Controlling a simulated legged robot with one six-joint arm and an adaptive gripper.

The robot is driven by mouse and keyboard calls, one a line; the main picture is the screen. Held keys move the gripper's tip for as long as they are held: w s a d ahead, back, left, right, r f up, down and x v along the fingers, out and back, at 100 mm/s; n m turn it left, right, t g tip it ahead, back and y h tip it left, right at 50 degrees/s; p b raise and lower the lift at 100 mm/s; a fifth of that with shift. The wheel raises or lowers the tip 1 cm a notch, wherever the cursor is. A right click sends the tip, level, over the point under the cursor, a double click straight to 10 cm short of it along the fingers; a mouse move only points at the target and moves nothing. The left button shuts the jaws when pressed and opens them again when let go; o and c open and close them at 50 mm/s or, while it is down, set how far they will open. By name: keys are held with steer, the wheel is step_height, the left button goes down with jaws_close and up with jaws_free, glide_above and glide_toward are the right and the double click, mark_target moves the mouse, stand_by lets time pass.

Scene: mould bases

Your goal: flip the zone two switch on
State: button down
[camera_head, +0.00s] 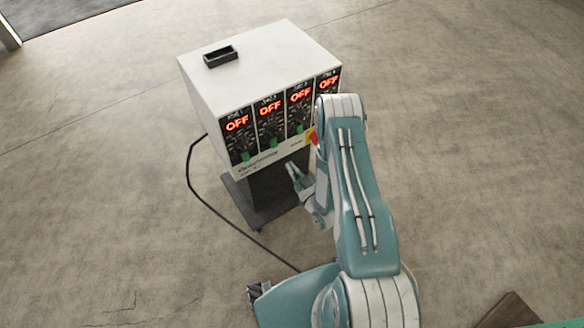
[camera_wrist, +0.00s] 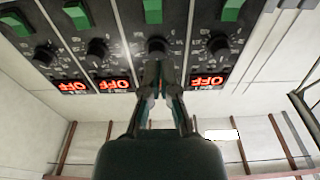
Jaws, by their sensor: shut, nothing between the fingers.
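The white controller box (camera_head: 235,70) has a front row of black panels, each visible display reading OFF in red. The zone two panel is second from the left in the head view, with its green switch (camera_head: 273,142) at the bottom. In the wrist view, which is upside down, this green switch (camera_wrist: 152,11) is at the top, above a black knob. My gripper (camera_head: 291,168) is below and in front of the panels. In the wrist view my gripper (camera_wrist: 160,66) is shut and empty, its fingers covering the zone two display. I see no clear contact with the switch.
A red and yellow part (camera_head: 311,138) is at the right of the front. A black tray (camera_head: 220,56) sits on top. A black cable (camera_head: 200,195) runs across the open floor.

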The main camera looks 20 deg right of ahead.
steer(key=x, duration=1)
steer(key=shift+w, duration=0.15)
steer(key=shift+r, duration=0.1)
steer(key=shift+w+a+g, duration=0.1)
steer(key=shift+w+g, duration=0.2)
glide_toward(271, 141)
steer(key=v, duration=0.3)
steer(key=shift+s, duration=0.25)
